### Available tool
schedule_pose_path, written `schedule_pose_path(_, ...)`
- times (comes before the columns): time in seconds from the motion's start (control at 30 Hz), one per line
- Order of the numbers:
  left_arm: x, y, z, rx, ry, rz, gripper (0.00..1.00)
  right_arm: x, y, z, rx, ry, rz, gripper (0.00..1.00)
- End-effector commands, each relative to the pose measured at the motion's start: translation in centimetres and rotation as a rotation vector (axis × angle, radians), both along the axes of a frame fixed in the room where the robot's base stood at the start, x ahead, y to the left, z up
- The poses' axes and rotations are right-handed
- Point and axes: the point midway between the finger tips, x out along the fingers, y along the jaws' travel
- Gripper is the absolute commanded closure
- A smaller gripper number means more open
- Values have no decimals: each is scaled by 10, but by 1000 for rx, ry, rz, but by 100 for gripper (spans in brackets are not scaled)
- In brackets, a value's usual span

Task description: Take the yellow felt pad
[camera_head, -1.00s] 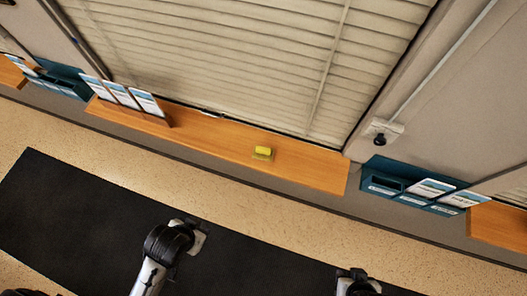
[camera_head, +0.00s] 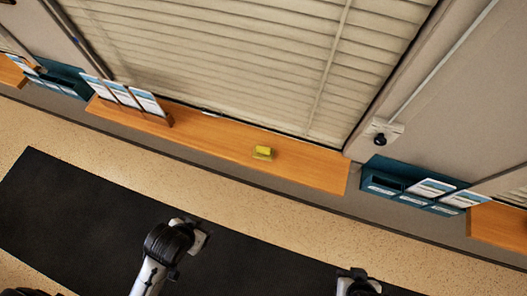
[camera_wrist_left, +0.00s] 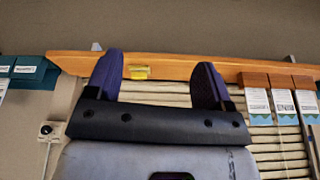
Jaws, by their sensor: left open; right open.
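The yellow felt pad (camera_head: 263,151) is a small block on the orange wooden shelf (camera_head: 220,138), right of the shelf's middle in the head view. A duller yellow piece shows at its lower edge; I cannot tell what it is. In the left wrist view the pad (camera_wrist_left: 139,72) shows between the spread fingers of my left gripper (camera_wrist_left: 158,60), beyond them and not held. That gripper is open and empty. In the head view the left wrist is over the dark mat, apart from the shelf. My right gripper (camera_head: 356,273) is open at the bottom edge, partly cut off.
A holder with leaflets (camera_head: 125,97) stands at the shelf's left end. Teal leaflet racks (camera_head: 390,180) hang on the wall at both sides. Closed blinds (camera_head: 230,60) rise behind the shelf. The shelf around the pad is clear. A black mat (camera_head: 80,215) lies on the floor.

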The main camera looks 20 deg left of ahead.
Motion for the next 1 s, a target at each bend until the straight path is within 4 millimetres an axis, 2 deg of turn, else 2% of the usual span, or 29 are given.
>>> schedule_pose_path(0.03,0,0,0,0,0,0,20,0,0,0,0,0,0,57)
schedule_pose_path(0.23,0,0,0,0,0,0,1,0,0,0,0,0,0,57)
schedule_pose_path(0.47,1,0,0,0,-2,0,0,0,0,0,0,0,0,57)
schedule_pose_path(0.57,15,0,4,0,-36,0,0,0,0,-3,0,0,0,57)
schedule_pose_path(0.67,47,2,15,7,-117,-4,0,0,0,-9,0,0,0,57)
schedule_pose_path(0.73,78,7,31,27,-202,-14,0,0,0,-14,0,0,0,57)
schedule_pose_path(0.9,156,12,87,102,-436,-92,0,0,0,-29,0,-1,0,57)
schedule_pose_path(1.0,195,10,115,164,-538,-155,0,1,0,-36,1,-2,-1,57)
